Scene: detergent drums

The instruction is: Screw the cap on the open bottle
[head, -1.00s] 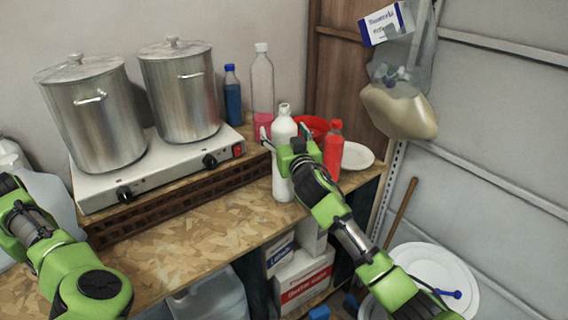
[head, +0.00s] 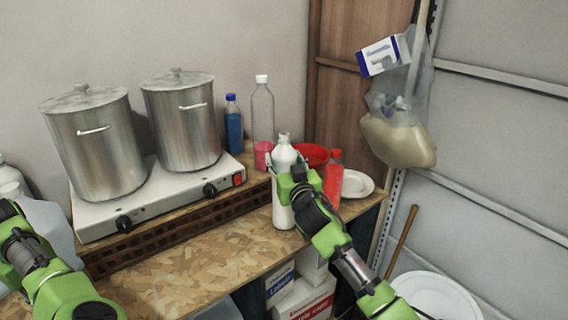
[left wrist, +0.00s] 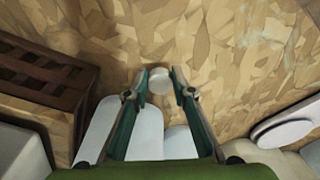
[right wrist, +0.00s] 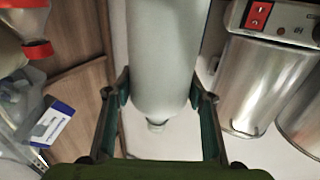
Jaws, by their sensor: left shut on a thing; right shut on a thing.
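The white bottle (head: 284,215) stands upright on the chipboard counter (head: 190,262), its narrow neck at the top and no cap seen on it. My right gripper (head: 288,166) is shut on the bottle's upper body. The right wrist view shows the bottle (right wrist: 165,60) between the two fingers, its neck (right wrist: 156,126) clear of them. My left gripper (left wrist: 160,84) is shut on a small round white cap (left wrist: 159,78), held at the fingertips over chipboard. In the head view only the left arm shows, at the lower left; its fingers are out of the picture.
A red-capped bottle (head: 333,178), a red bowl (head: 313,153) and a white plate (head: 357,184) stand close beside the white bottle. Two steel pots (head: 185,125) stand on a hotplate (head: 150,198) to the left. The front counter is clear.

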